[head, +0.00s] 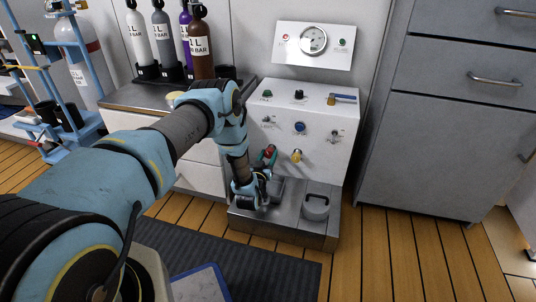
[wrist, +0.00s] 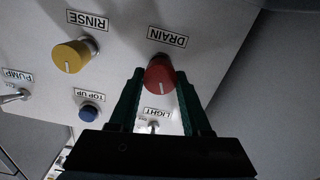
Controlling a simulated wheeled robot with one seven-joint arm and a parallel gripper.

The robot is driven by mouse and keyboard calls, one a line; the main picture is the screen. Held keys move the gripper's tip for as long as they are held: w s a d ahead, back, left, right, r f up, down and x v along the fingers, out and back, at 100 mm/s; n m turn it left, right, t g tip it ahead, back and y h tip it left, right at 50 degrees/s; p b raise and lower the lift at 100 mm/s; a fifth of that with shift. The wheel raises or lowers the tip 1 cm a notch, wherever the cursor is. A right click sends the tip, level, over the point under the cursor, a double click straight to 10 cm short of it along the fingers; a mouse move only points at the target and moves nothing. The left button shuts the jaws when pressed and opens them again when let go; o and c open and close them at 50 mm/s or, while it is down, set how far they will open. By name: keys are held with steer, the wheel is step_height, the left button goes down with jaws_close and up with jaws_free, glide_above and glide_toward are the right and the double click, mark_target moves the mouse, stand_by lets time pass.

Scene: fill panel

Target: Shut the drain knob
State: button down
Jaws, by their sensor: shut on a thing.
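The red drain knob (wrist: 160,74) sits on the white panel under an upside-down DRAIN label in the wrist view. A white line on its face runs about up and down in that picture. My gripper (wrist: 158,88) has its two dark green fingers on either side of the knob and is shut on it. In the head view the red knob (head: 270,152) shows low on the panel front, with my gripper (head: 266,160) at it and partly covering it. The DRAIN label is hidden from the head view.
The yellow rinse knob (wrist: 71,56) is beside the drain knob, also seen in the head view (head: 296,155). A blue top-up button (wrist: 89,112) and light and pump switches are close by. A grey ledge with a lidded pot (head: 316,207) lies below; grey drawers (head: 440,130) stand right.

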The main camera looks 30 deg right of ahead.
steer(key=m+p, duration=0.1)
steer(key=m, duration=0.3)
steer(key=shift+m, duration=0.3)
stand_by(0.4)
steer(key=shift+c, duration=1.9)
jaws_free()
steer(key=shift+s, duration=0.1)
steer(key=p+v, duration=0.3)
steer(key=v, duration=0.7)
steer(key=shift+s+a, duration=0.3)
